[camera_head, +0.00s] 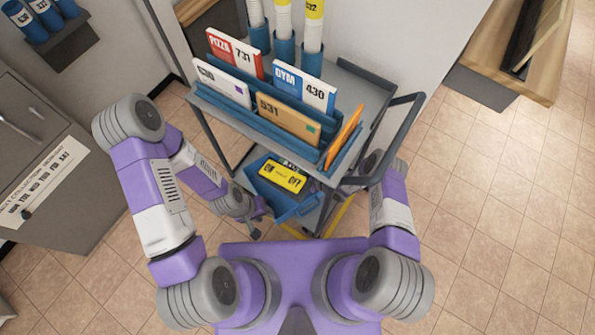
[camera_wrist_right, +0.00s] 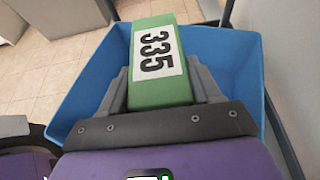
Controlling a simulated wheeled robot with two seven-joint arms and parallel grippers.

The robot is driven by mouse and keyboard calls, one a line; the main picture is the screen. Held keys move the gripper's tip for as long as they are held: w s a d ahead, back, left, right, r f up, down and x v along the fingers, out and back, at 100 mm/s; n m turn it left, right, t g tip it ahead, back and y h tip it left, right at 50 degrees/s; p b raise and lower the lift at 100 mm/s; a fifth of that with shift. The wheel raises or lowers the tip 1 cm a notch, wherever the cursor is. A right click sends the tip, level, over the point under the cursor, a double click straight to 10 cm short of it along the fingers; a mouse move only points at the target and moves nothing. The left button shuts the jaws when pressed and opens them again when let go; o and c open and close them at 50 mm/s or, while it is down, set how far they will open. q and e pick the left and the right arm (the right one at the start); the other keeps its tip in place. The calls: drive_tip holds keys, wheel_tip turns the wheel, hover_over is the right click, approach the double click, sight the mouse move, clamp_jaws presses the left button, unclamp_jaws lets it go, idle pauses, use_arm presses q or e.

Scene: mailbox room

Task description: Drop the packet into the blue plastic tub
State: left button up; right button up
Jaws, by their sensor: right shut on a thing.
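The green packet (camera_wrist_right: 150,95) with a white 335 label shows in the right wrist view. My right gripper (camera_wrist_right: 165,88) is shut on it, one finger on each side. The packet is over the open blue plastic tub (camera_wrist_right: 242,65), whose walls show around it. In the head view the tub (camera_head: 289,208) is on the cart's lower level, and my right gripper and most of the packet are hidden there. My left gripper (camera_head: 256,222) is low, just left of the tub, with nothing seen in it; its finger gap is too small to judge.
A yellow labelled item (camera_head: 282,176) shows at the tub's opening. The cart's upper rack (camera_head: 262,123) holds several upright parcels and envelopes, with tubes behind. A dark cart handle (camera_head: 400,135) stands to the right.

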drive_tip(key=shift+f+b, duration=0.3)
drive_tip(key=shift+f, duration=0.35)
drive_tip(key=o, duration=1.3)
drive_tip(key=p+v, duration=0.3)
drive_tip(key=v, duration=0.4)
drive_tip(key=shift+s+d, duration=0.15)
drive_tip(key=shift+d, duration=0.1)
drive_tip(key=shift+r, duration=0.1)
